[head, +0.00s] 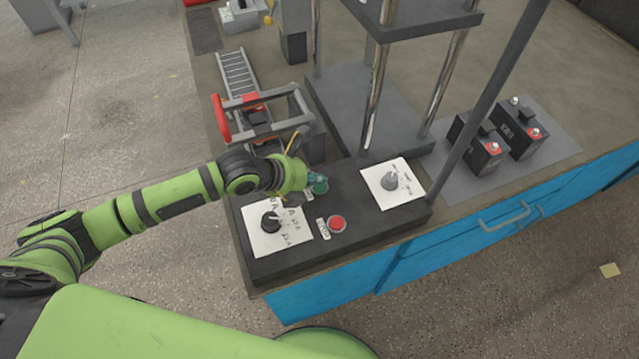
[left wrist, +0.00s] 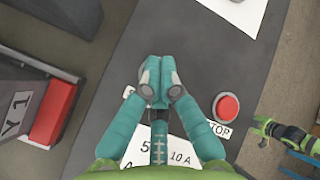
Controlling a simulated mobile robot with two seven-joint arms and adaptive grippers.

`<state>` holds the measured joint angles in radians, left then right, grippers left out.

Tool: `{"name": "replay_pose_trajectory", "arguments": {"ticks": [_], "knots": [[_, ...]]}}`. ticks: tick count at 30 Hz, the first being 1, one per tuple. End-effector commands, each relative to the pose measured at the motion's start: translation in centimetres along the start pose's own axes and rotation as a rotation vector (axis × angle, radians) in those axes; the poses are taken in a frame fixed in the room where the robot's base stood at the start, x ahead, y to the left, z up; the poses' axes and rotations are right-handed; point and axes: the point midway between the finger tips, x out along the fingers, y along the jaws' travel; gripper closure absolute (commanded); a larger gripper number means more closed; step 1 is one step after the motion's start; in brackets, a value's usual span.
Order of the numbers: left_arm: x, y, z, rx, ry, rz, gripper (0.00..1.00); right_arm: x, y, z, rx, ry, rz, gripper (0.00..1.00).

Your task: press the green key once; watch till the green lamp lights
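My left gripper (head: 316,177) is over the black control panel (head: 345,232), its teal fingers pointing down. In the left wrist view the fingertips (left wrist: 157,78) are together, with nothing visible between them. The green key (head: 320,188) shows as a small green patch right under the fingertips in the head view. Whether they touch it or press it down I cannot tell. In the left wrist view the fingers hide it. I see no lit green lamp in either view. Part of my right arm (left wrist: 290,135) shows small at the right of the left wrist view; its fingers are not clear.
A red STOP button (head: 337,223) sits close beside the fingers. A black knob (head: 270,222) and a grey knob (head: 389,182) stand on white dial plates. Metal posts (head: 376,95) rise behind the panel. Two batteries (head: 480,143) stand on a grey mat at right.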

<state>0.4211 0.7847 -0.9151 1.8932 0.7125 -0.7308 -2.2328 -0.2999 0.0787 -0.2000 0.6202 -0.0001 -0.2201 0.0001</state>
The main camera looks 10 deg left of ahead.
Motion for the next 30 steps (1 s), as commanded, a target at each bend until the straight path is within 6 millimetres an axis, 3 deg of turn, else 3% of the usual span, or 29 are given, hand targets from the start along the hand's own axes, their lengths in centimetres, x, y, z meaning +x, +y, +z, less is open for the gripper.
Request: {"name": "replay_pose_trajectory", "arguments": {"ticks": [20, 30], "knots": [[0.3, 0.3, -0.3, 0.000, 0.001, 0.001, 1.00, 0.2, 0.0, 0.0, 0.000, 0.000, 0.000, 1.00], [-0.8, -0.6, 0.6, 0.001, 0.000, 0.000, 1.00, -1.3, 0.1, -0.1, 0.000, 0.000, 0.000, 1.00]]}}
